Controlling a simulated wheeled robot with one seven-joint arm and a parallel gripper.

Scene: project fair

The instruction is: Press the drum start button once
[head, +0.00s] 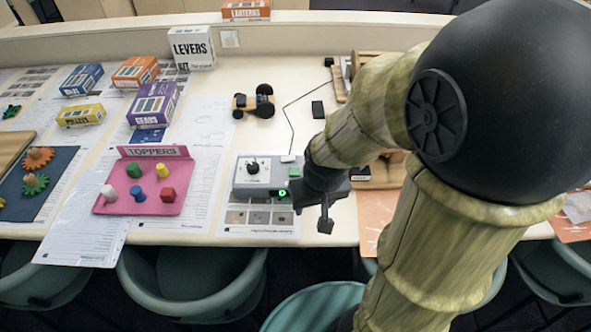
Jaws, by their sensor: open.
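A grey control box (243,188) with a black round knob on a white dial stands on the table left of my gripper. A small button with a glowing green ring (282,193) shows at its right front. No drum label is readable, so I cannot tell for sure that this is the drum start button. My gripper (323,214) is open, pointing down just right of the box, with one finger clearly visible. It appears apart from the green button. My arm hides what lies behind and right of the gripper.
A pink "TOPPERS" tray (115,188) with coloured pegs sits left. A small wheeled wooden car (256,101) stands behind the box, and a black cable (292,128) runs nearby. Kit boxes, including a white "LEVERS" box (192,47), stand farther back. Green chairs (190,290) line the front edge.

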